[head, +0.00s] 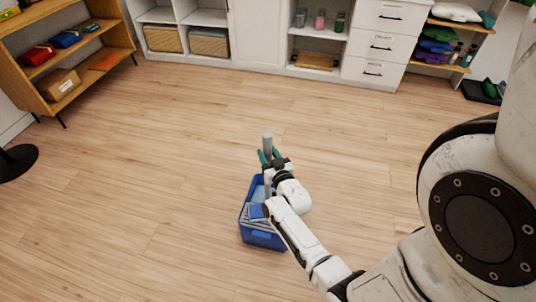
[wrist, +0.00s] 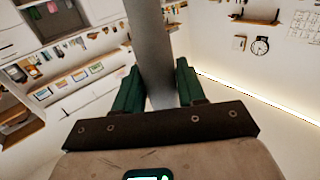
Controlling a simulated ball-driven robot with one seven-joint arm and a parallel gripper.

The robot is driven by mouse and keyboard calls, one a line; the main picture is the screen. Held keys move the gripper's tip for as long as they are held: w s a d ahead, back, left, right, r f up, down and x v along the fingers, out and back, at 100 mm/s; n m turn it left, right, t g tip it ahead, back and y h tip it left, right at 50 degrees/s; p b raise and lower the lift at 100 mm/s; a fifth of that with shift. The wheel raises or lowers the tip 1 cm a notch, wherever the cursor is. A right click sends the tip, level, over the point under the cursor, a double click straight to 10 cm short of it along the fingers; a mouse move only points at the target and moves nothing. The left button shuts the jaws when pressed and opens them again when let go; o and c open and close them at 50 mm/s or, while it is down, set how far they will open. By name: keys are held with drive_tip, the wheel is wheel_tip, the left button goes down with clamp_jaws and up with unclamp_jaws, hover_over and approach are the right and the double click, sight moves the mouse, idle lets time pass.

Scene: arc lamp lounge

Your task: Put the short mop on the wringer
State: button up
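The short mop (head: 267,140) shows as a grey upright handle above a blue bucket (head: 264,241). The grey slatted wringer (head: 261,225) sits at the near part of the bucket. The mop's lower end is at the bucket's far part, largely hidden by my arm, so I cannot tell what it rests on. My gripper (head: 270,156) has its green fingers on both sides of the handle. In the wrist view, the handle (wrist: 156,50) runs between the fingers of my gripper (wrist: 158,83), which look closed on it.
The wooden floor (head: 150,170) around the bucket is clear. An orange-brown shelf (head: 70,75) stands at the back left, with a dark round base (head: 15,160) at the left edge. White cabinets (head: 260,45) line the back.

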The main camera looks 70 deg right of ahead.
drive_tip(key=o, duration=0.4)
drive_tip(key=shift+r, duration=0.1)
